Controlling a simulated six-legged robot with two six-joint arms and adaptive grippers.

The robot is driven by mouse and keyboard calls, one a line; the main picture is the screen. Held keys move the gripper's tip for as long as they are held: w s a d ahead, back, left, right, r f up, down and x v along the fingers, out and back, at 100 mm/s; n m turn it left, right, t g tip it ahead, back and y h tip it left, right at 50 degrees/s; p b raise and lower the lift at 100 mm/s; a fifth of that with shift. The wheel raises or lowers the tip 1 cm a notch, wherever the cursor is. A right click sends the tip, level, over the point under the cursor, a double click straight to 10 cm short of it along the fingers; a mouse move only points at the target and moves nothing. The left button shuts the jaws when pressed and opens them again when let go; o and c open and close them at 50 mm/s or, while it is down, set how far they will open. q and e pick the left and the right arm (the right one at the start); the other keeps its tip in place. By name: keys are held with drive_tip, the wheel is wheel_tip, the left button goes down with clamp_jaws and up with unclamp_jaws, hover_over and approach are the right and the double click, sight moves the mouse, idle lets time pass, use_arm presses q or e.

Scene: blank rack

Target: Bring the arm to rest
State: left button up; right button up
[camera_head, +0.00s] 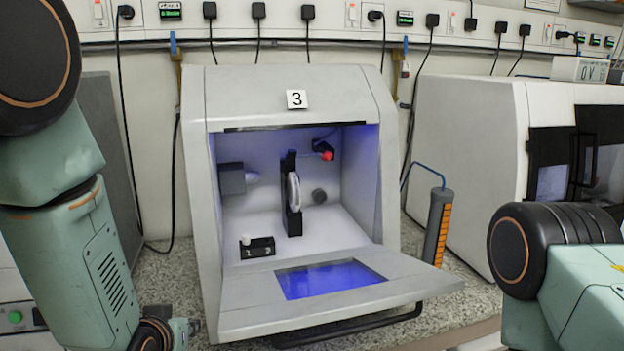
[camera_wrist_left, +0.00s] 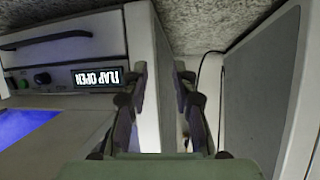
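My left arm comes down the left side of the head view, and its wrist leaves the picture at the bottom left. My left gripper (camera_wrist_left: 163,100) shows in the left wrist view with its two fingers apart and nothing between them. Behind the fingers are the pale side of a machine and a gap beside it. My right arm shows only as a dark joint and green link at the lower right of the head view. My right gripper is outside both views.
A grey cabinet (camera_head: 193,200) marked 3 stands with its front flap (camera_head: 400,283) lowered. Inside are a black holder (camera_head: 291,205) and a small black block (camera_head: 257,248).

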use_arm(q)
drive_tip(key=s+f+g+b, duration=0.2)
drive_tip(key=s+f+g, duration=0.3)
drive_tip(key=s+f, duration=0.8)
drive_tip(key=s+f+g+h+b, duration=0.1)
drive_tip(key=s+f+g, duration=0.4)
drive_tip(key=s+f, duration=0.8)
drive_tip(key=s+b, duration=0.1)
drive_tip(key=s, duration=0.6)
drive_tip(key=shift+d+m+g, duration=0.15)
drive_tip(key=shift+m+g, duration=0.15)
drive_tip(key=shift+f, duration=0.1)
